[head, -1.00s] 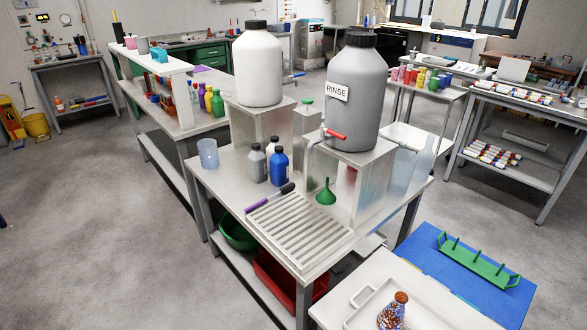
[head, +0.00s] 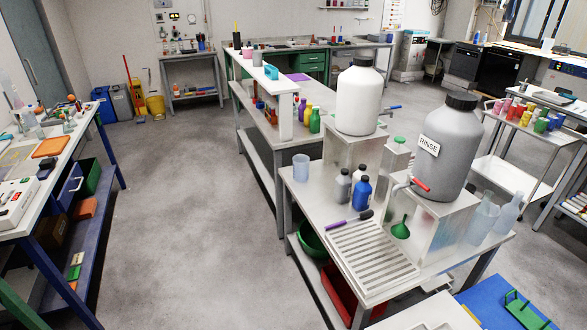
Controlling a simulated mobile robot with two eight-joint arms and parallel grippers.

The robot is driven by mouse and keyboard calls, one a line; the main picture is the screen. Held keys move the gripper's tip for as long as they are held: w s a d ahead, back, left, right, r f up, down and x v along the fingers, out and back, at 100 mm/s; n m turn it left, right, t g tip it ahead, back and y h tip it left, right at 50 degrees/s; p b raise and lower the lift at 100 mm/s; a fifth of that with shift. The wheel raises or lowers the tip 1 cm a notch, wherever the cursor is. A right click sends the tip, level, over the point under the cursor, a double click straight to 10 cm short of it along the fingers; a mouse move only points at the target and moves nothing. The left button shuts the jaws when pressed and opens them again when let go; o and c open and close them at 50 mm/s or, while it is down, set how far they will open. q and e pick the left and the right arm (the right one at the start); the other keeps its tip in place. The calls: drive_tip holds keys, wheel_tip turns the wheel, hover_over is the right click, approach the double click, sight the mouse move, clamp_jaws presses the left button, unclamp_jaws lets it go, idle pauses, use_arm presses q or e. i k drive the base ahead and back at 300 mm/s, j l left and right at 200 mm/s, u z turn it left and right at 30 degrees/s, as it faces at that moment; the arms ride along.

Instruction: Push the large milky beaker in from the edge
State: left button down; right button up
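The large milky beaker (head: 301,167) is a translucent, pale bluish cup. It stands upright at the left corner of the metal bench (head: 312,195), close to the bench's edge. I cannot tell whether its base overhangs. Neither of my grippers is in view.
Several bottles, including a blue bottle (head: 361,191), stand right of the beaker. A slatted drain rack (head: 372,262) and a brush (head: 349,222) lie nearer. A white carboy (head: 359,98) and the grey RINSE carboy (head: 446,150) stand on raised stands. The floor (head: 190,230) to the left is clear.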

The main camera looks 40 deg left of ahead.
sight(301, 169)
drive_tip(key=i+j, duration=0.25)
drive_tip(key=j, duration=0.15)
drive_tip(key=i+j+z, duration=0.1)
drive_tip(key=i+j, duration=0.15)
drive_tip(key=j, duration=0.15)
drive_tip(key=i+j, duration=0.25)
drive_tip(key=j, duration=0.15)
drive_tip(key=i+j+z, duration=0.1)
drive_tip(key=i+j, duration=0.15)
drive_tip(key=j, duration=0.15)
drive_tip(key=i+j, duration=0.2)
drive_tip(key=j, duration=0.2)
drive_tip(key=i+j, duration=0.25)
drive_tip(key=j, duration=0.2)
drive_tip(key=i+j+z, duration=0.1)
drive_tip(key=j, duration=0.3)
drive_tip(key=i+j, duration=0.3)
drive_tip(key=j, duration=0.15)
drive_tip(key=i+z, duration=0.05)
